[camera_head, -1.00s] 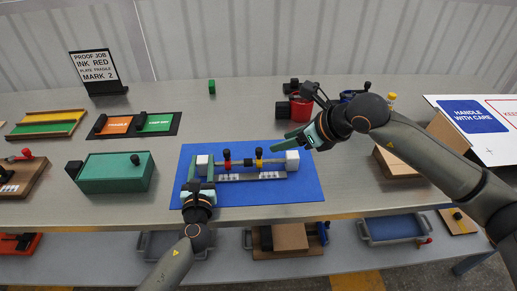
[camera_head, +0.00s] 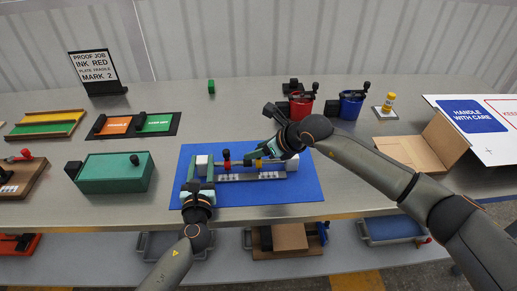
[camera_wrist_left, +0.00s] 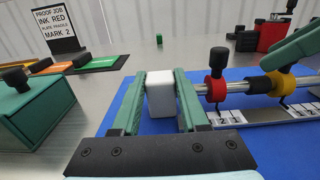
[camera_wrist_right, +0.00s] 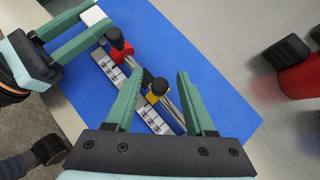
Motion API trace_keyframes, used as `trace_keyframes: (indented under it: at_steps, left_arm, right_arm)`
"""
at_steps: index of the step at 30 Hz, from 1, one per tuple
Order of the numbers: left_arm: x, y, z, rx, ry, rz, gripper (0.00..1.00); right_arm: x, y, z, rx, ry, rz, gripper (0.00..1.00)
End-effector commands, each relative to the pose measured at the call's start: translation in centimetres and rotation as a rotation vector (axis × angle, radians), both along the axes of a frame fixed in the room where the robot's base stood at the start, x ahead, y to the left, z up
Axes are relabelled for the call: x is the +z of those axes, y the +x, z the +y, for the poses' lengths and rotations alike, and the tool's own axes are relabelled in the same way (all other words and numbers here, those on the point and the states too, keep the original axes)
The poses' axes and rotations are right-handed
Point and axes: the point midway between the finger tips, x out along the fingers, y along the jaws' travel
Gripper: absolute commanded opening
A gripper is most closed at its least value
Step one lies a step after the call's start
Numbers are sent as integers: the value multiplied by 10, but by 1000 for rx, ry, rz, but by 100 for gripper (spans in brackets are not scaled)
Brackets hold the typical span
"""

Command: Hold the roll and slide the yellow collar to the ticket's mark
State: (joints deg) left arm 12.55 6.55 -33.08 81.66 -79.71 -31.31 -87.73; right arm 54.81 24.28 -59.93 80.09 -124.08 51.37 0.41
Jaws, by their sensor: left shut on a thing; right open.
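The roll is a metal rod with white end blocks, lying over a blue mat (camera_head: 305,190). My left gripper (camera_head: 201,172) is shut on the left white end block (camera_wrist_left: 160,94). The red collar (camera_head: 227,164) sits toward the left of the rod. The yellow collar (camera_wrist_right: 153,98), with a black knob, is to its right. My right gripper (camera_wrist_right: 159,76) is open, its fingers on either side of the yellow collar; contact cannot be told. A numbered strip (camera_head: 236,178) runs along the front of the rod. The ticket (camera_head: 94,66) reads ink red, plate fragile, mark 2.
A green box (camera_head: 115,173) and an orange and green panel (camera_head: 137,124) stand to the left. Red (camera_head: 300,107) and blue (camera_head: 351,106) pots stand behind the mat. An open cardboard box (camera_head: 415,152) is at right, partly behind my right arm.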

Motion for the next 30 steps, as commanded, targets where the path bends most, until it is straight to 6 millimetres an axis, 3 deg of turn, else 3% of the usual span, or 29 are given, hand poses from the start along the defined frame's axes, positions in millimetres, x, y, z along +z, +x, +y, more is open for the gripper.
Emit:
trace_keyframes:
  at_steps: [5,19,30]
  left_arm:
    - [0,0,0,0,0,1,0]
    - [0,0,0,0,0,1,0]
    - [0,0,0,0,-1,1,0]
  right_arm:
    - [0,0,0,0,0,0,54]
    - [0,0,0,0,0,0,1]
    - [0,0,-1,0,0,0,0]
